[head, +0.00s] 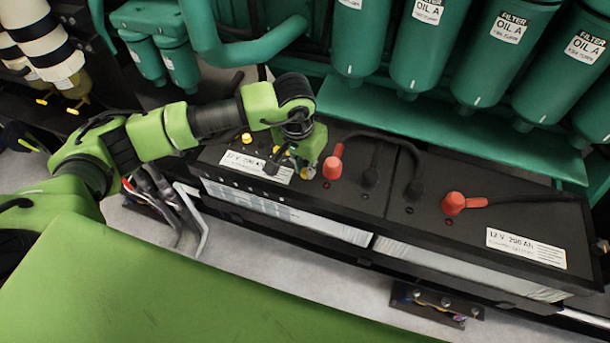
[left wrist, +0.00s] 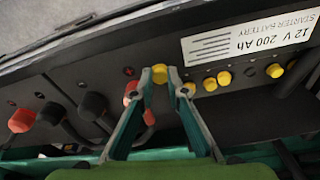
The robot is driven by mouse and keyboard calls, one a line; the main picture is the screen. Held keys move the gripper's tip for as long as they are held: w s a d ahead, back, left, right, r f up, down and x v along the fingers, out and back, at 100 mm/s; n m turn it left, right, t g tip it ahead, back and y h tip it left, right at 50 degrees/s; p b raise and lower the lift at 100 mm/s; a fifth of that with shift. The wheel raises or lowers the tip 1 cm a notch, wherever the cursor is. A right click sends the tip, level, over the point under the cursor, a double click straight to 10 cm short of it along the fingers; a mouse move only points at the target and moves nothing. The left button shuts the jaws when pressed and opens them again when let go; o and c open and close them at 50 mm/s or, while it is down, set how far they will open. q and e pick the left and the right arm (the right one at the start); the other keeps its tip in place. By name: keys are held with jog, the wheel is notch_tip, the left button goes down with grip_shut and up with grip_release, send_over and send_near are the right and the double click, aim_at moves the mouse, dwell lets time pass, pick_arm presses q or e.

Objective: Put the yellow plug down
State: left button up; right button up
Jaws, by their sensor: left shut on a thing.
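My left gripper (head: 303,172) is over the top of the left black battery (head: 352,208). In the left wrist view its fingertips (left wrist: 160,75) are shut on a yellow plug (left wrist: 160,71), held just above or on the battery top; I cannot tell whether it touches. Several other yellow plugs (left wrist: 224,78) sit in a row along the battery, to the right of the held one in the left wrist view. One yellow plug (head: 247,138) shows at the battery's far left in the head view. My right gripper is not in view.
A red terminal cap (head: 332,168) stands close to the right of my left gripper; it shows beside a finger in the left wrist view (left wrist: 130,92). Black cables and another red cap (head: 453,203) lie further right. Green filters (head: 430,45) and a green pipe (head: 235,45) stand behind.

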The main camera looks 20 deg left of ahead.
pick_arm(q)
notch_tip(320, 180, down, 3)
jog(key=shift+r, duration=0.15)
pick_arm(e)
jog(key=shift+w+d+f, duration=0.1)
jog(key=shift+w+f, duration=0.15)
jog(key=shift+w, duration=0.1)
pick_arm(q)
jog(key=shift+s+b, duration=0.1)
jog(key=shift+b, duration=0.25)
jog(key=o, duration=0.8)
jog(key=shift+o, duration=0.2)
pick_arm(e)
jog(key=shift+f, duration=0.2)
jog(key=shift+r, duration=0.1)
